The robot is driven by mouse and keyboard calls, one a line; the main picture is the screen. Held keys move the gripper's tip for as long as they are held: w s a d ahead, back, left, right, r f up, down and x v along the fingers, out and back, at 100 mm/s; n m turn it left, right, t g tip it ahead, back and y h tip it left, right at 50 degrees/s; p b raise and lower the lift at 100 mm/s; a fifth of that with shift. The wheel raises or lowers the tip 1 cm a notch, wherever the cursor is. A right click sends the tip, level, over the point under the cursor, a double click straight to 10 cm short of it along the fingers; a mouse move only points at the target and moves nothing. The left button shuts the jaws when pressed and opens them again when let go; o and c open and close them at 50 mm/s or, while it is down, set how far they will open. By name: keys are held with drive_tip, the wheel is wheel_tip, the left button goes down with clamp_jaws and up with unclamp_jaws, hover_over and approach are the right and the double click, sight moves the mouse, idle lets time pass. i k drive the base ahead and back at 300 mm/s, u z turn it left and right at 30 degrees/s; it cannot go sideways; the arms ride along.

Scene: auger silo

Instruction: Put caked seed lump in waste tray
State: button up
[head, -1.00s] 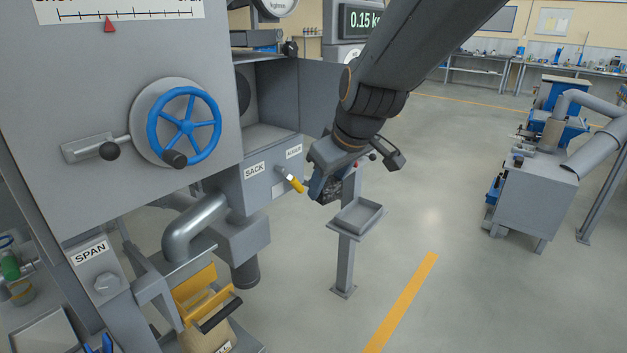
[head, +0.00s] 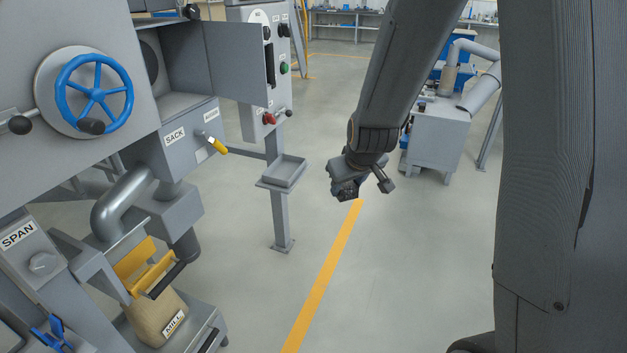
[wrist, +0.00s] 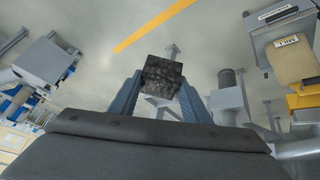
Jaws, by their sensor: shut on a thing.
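My gripper (wrist: 158,95) is shut on the caked seed lump (wrist: 162,77), a dark, rough, blocky piece between the two blue-grey fingers in the wrist view. In the head view the lump (head: 346,190) shows dark at the end of my gripper (head: 344,186), held in the air above the floor. The waste tray (head: 268,184) is a shallow grey tray with a raised rim on a grey post. It looks empty. In the head view my gripper appears to the right of the tray, apart from it.
The grey machine with the blue handwheel (head: 94,91) and a yellow-tipped lever (head: 218,146) stands at left. A control post (head: 262,80) is behind the tray. A filled sack (head: 158,318) stands lower left. The floor with the yellow line (head: 325,270) is clear.

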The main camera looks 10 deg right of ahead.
sight(288, 170)
drive_tip(key=z, duration=0.4)
drive_tip(key=k, duration=0.95)
drive_tip(key=u, duration=0.2)
drive_tip(key=i, duration=0.6)
drive_tip(key=u, duration=0.45)
drive_tip(key=i, duration=1.25)
drive_tip(key=z, duration=0.7)
